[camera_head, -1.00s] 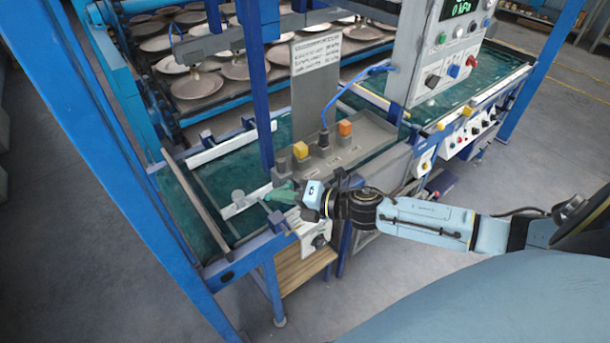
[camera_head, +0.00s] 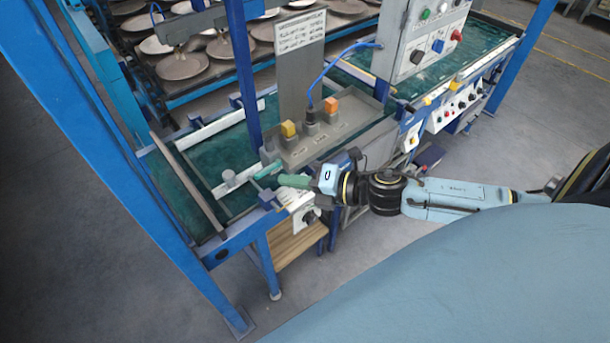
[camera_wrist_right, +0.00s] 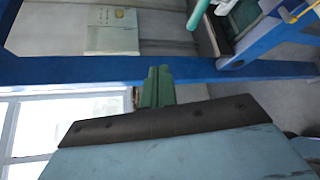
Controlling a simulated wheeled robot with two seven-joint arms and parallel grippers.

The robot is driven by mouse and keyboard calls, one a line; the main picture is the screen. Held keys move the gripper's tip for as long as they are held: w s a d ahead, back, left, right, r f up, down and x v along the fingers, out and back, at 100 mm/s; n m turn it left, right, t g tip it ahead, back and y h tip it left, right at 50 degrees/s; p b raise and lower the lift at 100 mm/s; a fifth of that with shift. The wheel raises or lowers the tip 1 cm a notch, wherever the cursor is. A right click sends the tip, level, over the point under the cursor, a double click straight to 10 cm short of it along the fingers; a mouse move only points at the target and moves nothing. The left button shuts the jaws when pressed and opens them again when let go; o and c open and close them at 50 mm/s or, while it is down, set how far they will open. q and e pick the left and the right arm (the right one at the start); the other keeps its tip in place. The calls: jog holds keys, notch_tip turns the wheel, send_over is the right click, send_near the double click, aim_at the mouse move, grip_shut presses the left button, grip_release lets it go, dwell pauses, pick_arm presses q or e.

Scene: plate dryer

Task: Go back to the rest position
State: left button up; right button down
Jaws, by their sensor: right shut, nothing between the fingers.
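My right gripper (camera_head: 284,180) has green fingers and a light blue body, and its arm comes in from the right. The fingers are shut and hold nothing. It is in front of the plate dryer's near edge, beside a green-handled lever (camera_head: 268,170). I cannot tell how far it is from the machine. In the right wrist view the shut green fingers (camera_wrist_right: 157,84) point at a blue beam (camera_wrist_right: 75,69), with a gap I cannot judge. My left gripper is not in view.
The control box (camera_head: 430,40) stands at the upper right. A tray with yellow (camera_head: 289,130) and orange (camera_head: 331,106) buttons lies behind my gripper. A blue post (camera_head: 120,170) rises at the left. Open grey floor lies in front of the machine.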

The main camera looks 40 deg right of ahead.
jog(key=shift+s+d+r, duration=0.1)
jog(key=shift+s+r, duration=0.5)
jog(key=shift+s, duration=0.3)
jog(key=shift+s+d+r, duration=0.1)
jog(key=shift+s+r, duration=0.45)
jog(key=shift+s, duration=0.3)
